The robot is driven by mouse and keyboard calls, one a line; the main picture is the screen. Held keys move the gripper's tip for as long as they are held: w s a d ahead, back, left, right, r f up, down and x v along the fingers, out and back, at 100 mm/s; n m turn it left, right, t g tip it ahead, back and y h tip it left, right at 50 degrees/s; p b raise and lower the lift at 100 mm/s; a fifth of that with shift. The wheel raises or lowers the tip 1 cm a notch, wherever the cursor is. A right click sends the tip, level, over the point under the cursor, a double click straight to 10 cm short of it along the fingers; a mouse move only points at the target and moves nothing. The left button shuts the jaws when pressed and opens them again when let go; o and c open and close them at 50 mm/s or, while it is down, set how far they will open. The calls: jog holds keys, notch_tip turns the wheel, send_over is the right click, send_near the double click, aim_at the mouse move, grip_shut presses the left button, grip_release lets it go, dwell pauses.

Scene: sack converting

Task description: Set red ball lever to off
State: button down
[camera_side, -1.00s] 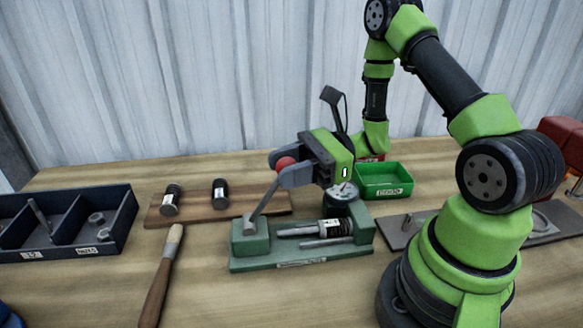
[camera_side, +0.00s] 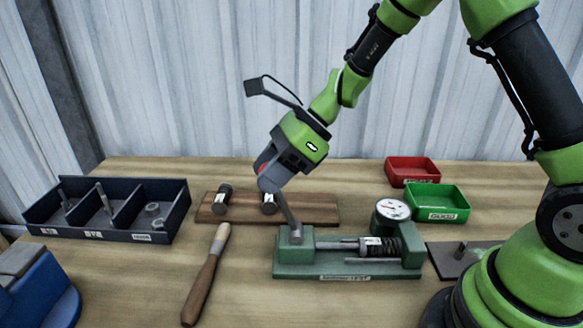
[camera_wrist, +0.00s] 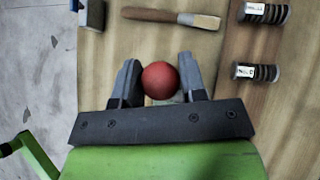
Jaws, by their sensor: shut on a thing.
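The red ball (camera_wrist: 160,80) tops a grey metal lever (camera_side: 289,212) on the left end of a green test fixture (camera_side: 350,270). In the side view the lever leans up and to the left from its pivot, and the ball is mostly hidden by the jaws. My gripper (camera_side: 267,174) is shut on the ball from above, tilted down to the left. In the wrist view the ball sits between the two fingers of my gripper (camera_wrist: 160,84). A spring plunger (camera_side: 378,246) and a round dial gauge (camera_side: 392,209) are on the fixture.
A wooden board (camera_side: 320,209) with two dark cylinders lies behind the fixture. A brush (camera_side: 205,275) and a dark divided tray (camera_side: 170,215) are to the left. Green (camera_side: 440,202) and red (camera_side: 413,170) bins stand back right. A blue block (camera_side: 40,290) is front left.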

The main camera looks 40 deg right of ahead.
jog(key=shift+w+a+f, duration=0.5)
jog(key=shift+w+a, duration=0.15)
jog(key=shift+w, duration=0.05)
jog(key=shift+w+a+f, duration=0.45)
jog(key=shift+w+a, duration=0.2)
jog(key=c, duration=0.7)
grip_release()
jog(key=v, duration=1)
jog(key=shift+f, duration=0.1)
